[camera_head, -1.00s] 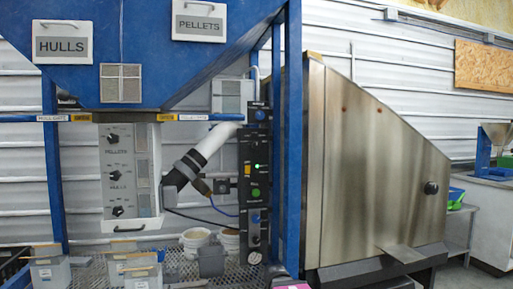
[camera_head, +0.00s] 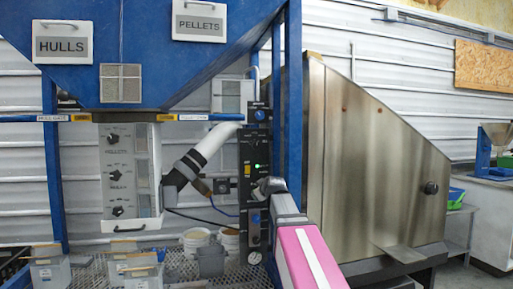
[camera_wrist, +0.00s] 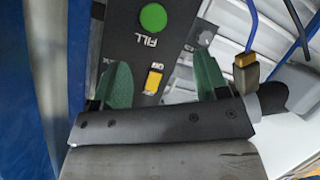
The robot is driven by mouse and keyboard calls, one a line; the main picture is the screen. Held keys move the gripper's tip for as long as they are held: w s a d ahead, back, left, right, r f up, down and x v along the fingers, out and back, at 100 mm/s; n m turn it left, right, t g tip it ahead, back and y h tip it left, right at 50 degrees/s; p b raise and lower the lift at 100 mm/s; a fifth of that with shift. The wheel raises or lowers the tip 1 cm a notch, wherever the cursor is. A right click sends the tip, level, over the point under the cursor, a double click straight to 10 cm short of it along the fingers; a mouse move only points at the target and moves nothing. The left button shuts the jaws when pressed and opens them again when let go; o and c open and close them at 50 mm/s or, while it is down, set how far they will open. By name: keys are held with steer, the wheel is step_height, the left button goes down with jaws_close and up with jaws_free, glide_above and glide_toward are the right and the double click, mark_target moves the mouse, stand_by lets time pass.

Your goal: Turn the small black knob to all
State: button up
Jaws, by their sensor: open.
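My gripper (camera_head: 268,186) is in front of the lower middle of the tall black control panel (camera_head: 246,158). In the wrist view my gripper (camera_wrist: 162,78) is open, with its two green fingers apart and nothing between them but the panel face behind. That view shows a round green FILL button (camera_wrist: 153,18) and a yellow ON switch (camera_wrist: 154,82). A small dark knob (camera_head: 253,143) seems to show on the panel above the lit green light (camera_head: 258,167). No "all" marking is readable.
A blue upright post (camera_head: 293,100) stands just right of the panel. A white box with several black knobs (camera_head: 115,175) hangs to the left. A white and black pipe (camera_head: 195,158) and a blue cable run close beside the panel. A steel hopper (camera_head: 370,170) stands right.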

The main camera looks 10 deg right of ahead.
mark_target(257, 145)
step_height(257, 145, up, 19)
steer(key=n+t, duration=0.2)
steer(key=t, duration=0.2)
steer(key=w, duration=1)
steer(key=shift+w+a, duration=0.3)
steer(key=shift+w, duration=0.05)
steer(key=c, duration=0.9)
